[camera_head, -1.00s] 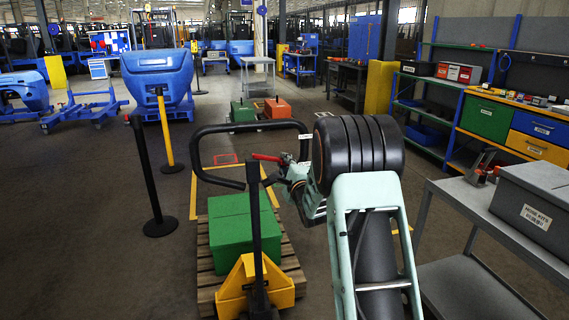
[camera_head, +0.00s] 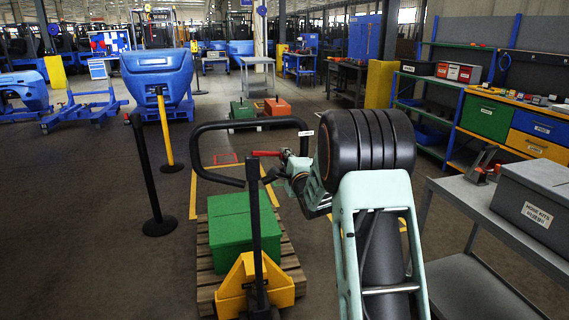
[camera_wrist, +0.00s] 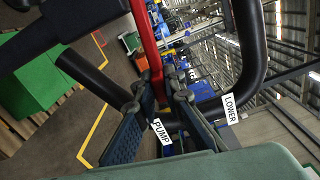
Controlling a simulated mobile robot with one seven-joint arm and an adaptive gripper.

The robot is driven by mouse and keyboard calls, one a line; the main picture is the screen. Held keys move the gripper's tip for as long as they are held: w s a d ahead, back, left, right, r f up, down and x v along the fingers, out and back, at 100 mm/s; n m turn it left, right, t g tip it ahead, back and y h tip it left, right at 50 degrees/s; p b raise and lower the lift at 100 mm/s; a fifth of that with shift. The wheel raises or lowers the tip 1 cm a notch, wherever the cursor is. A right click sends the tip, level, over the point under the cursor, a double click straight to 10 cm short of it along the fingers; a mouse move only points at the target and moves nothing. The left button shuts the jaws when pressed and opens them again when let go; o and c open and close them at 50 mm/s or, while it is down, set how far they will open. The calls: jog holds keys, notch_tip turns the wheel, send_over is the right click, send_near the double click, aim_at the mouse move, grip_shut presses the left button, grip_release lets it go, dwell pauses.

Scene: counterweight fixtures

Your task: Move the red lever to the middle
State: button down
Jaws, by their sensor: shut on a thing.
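The red lever (camera_head: 267,153) sits inside the black loop handle (camera_head: 205,128) of a yellow pallet truck (camera_head: 255,285). In the head view it lies about level. In the wrist view the red lever (camera_wrist: 147,45) runs down from the top edge to between my fingers. My gripper (camera_wrist: 155,92) is shut on its end; the exact contact is partly hidden by the fingers. In the head view my gripper (camera_head: 288,165) is at the lever's right end, inside the loop. The wrist view shows a PUMP label (camera_wrist: 162,131) near my fingers and a LOWER label (camera_wrist: 229,107) on the handle.
A green block (camera_head: 230,230) rests on a wooden pallet (camera_head: 205,265) behind the truck's mast. A black post (camera_head: 150,180) and yellow post (camera_head: 166,130) stand left. A grey bench (camera_head: 470,195) with a grey box (camera_head: 535,200) is close on the right.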

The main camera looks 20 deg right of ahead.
jog(key=shift+r+n+b, duration=0.3)
jog(key=shift+r+n, duration=0.4)
jog(key=shift+n, duration=0.1)
jog(key=c, duration=2.3)
grip_release()
jog(key=s, duration=1.2)
